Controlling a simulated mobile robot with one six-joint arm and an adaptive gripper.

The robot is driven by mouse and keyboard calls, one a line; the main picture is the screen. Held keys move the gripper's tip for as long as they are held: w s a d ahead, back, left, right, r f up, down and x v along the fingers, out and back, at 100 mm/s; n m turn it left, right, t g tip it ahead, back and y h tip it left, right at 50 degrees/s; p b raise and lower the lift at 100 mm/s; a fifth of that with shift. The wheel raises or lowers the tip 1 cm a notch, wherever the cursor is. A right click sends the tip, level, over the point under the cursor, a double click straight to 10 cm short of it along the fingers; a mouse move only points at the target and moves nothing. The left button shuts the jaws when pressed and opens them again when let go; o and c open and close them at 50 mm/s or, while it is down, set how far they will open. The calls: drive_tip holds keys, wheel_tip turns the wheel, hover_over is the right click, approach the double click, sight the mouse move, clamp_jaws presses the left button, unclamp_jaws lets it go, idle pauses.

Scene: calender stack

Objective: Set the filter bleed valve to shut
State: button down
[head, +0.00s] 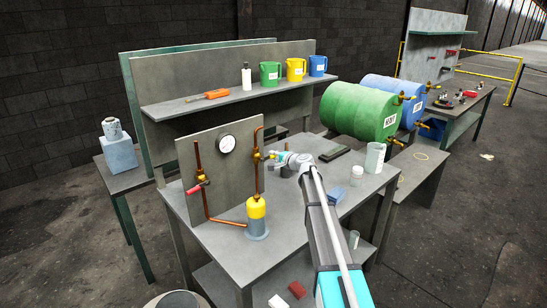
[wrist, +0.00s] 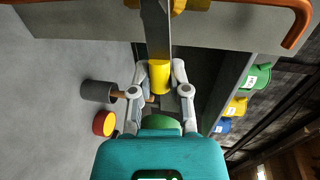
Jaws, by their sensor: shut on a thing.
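A grey upright panel (head: 222,165) carries copper piping, a round gauge (head: 227,144) and two valves. The valve on the right pipe has a brass body (head: 257,155) and a lever with a yellow grip; no label on it is readable. In the wrist view its flat metal lever (wrist: 156,32) ends in the yellow grip (wrist: 159,75). My gripper (head: 275,156) is shut on this grip, with one finger on each side (wrist: 160,78). In the head view my gripper largely hides the lever. The other valve, on the left pipe, has a red handle (head: 196,188).
A yellow and grey filter bowl (head: 257,216) stands below the right pipe. Close to my gripper, the wrist view shows a dark grey cylinder (wrist: 98,91) and a red and yellow round thing (wrist: 104,123). A shelf (head: 225,98) with mugs is behind the panel.

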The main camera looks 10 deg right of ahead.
drive_tip(key=shift+f+m, duration=0.2)
drive_tip(key=shift+m, duration=0.1)
drive_tip(key=shift+s, duration=0.1)
drive_tip(key=c, duration=0.6)
unclamp_jaws()
drive_tip(key=shift+r, duration=0.1)
